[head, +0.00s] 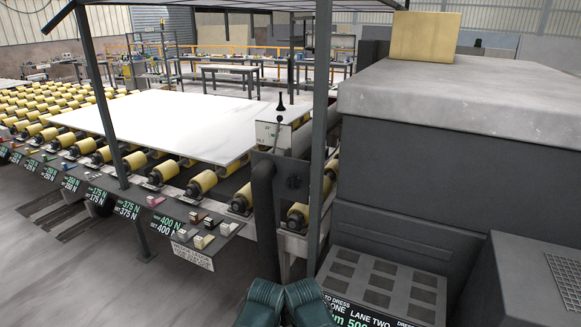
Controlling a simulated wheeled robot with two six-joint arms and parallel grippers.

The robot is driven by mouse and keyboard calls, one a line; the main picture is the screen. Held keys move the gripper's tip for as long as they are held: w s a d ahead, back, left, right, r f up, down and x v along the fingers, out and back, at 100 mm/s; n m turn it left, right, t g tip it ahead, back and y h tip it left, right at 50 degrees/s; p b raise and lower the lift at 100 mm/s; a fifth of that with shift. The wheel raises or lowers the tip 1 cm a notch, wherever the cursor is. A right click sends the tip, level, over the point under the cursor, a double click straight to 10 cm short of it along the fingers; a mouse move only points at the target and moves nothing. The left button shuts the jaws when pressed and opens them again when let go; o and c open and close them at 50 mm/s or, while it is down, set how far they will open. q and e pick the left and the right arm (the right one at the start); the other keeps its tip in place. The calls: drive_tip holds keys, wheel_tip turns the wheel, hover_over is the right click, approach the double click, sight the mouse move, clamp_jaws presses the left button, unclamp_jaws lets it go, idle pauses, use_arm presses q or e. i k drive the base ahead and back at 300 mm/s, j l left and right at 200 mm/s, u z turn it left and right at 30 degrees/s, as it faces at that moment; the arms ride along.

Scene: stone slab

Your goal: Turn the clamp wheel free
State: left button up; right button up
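I cannot make out a clamp wheel with certainty. The pale stone slab (170,122) lies flat on the yellow rollers (203,183) at left centre. No gripper fingers show in the head view. Two dark green rounded shapes at the bottom centre may be parts of my own body.
A grey post (321,130) stands in front. A dark block with a stone top (465,95) fills the right, with a yellow block (425,37) on it. Small labelled stations (168,224) line the roller table's front. Grey floor is open at lower left.

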sight(295, 180)
drive_tip(key=i+l+u, duration=0.1)
drive_tip(key=i+l, duration=0.25)
drive_tip(key=i, duration=0.25)
drive_tip(key=i+l+u, duration=0.1)
drive_tip(key=i+l, duration=0.3)
drive_tip(key=i, duration=0.2)
